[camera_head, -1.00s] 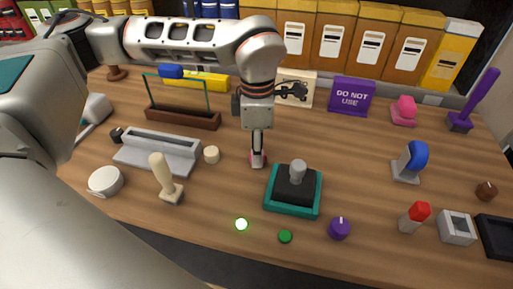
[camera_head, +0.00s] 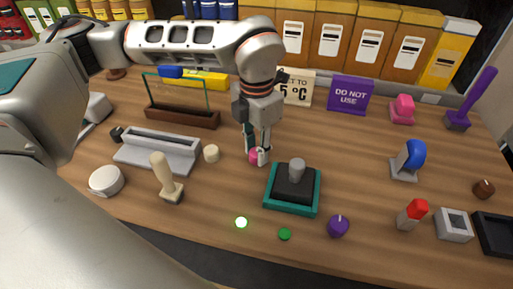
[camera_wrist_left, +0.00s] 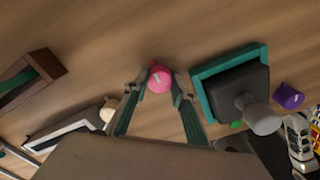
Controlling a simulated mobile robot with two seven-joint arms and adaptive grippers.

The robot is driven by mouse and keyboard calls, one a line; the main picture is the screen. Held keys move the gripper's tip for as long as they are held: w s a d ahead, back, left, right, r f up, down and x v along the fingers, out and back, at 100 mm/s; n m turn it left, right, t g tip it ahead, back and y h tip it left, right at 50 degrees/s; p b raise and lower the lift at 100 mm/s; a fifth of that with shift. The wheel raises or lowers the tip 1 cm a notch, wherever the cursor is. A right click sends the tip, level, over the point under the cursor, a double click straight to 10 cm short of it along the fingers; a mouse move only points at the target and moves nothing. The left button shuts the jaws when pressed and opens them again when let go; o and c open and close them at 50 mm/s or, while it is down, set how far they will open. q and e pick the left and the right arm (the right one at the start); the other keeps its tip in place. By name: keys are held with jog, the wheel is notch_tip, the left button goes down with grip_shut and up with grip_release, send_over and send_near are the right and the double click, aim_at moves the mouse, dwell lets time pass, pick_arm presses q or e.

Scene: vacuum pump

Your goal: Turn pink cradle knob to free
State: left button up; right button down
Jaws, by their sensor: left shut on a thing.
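The pink knob (camera_head: 255,157) is a small round knob on the wooden tabletop, left of the teal-edged base with a grey lever. It also shows in the left wrist view (camera_wrist_left: 160,79), with a short pale mark on its top. My left gripper (camera_head: 257,154) points down over the knob and is shut on it, one finger on each side. The fingers partly hide the knob in the head view. In the left wrist view the fingertips (camera_wrist_left: 157,86) flank the knob. My right gripper is not in view.
The grey lever on its teal base (camera_head: 292,205) stands close to the right of the knob. A cream knob (camera_head: 211,153) and a grey trough (camera_head: 157,150) are to the left.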

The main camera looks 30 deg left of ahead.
aim_at(256, 152)
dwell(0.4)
pick_arm(q)
jog(key=o, duration=1.1)
jog(key=shift+r, duration=0.1)
notch_tip(256, 152, up, 12)
jog(key=shift+f, duration=0.1)
